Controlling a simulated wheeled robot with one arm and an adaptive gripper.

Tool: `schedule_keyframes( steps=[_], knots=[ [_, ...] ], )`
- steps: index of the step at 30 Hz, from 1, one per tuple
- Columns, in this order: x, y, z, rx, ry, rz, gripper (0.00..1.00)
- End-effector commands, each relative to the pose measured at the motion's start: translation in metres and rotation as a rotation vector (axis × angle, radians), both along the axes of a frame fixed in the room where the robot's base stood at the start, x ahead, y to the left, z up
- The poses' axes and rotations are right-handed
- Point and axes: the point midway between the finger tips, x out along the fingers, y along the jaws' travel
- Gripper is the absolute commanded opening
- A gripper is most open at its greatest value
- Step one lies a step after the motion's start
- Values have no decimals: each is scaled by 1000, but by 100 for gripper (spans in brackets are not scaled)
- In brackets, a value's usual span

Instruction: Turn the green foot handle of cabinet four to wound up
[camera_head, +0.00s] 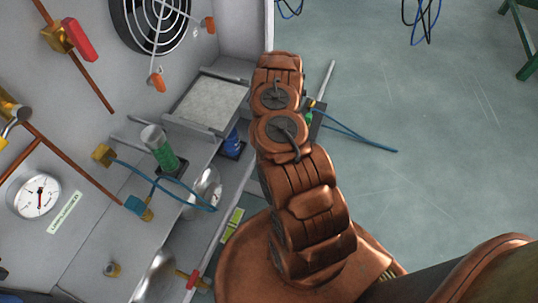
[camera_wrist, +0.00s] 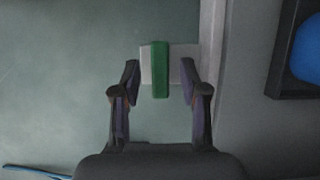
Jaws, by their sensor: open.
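The green foot handle (camera_wrist: 160,70) shows in the wrist view as an upright green bar in front of a pale plate (camera_wrist: 182,66), low beside the cabinet wall. My gripper (camera_wrist: 160,78) is open, with one finger on each side of the green bar. Gaps show between the bar and both fingers; I cannot tell how far the bar reaches between them in depth. In the head view my arm hides most of this area. Only a small green patch (camera_head: 309,116) shows just right of my wrist, beside dark parts.
The grey cabinet (camera_head: 245,100) stands left of my arm, with a gauge (camera_head: 37,195), a fan (camera_head: 153,22) and a green-filled cylinder (camera_head: 160,148). A blue cable (camera_head: 360,138) lies on the floor at right. The floor beyond is mostly clear. A blue round object (camera_wrist: 308,50) sits at the wrist view's right edge.

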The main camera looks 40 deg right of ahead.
Motion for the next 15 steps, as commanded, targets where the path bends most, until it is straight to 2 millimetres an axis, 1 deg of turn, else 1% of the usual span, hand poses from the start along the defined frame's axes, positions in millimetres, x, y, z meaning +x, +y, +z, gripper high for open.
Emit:
schedule_keyframes(
  steps=[5, 15],
  knots=[
    [5, -7, 18, -1, -4, -1, 44],
    [18, -27, 75, -2, -4, 1, 44]
  ],
)
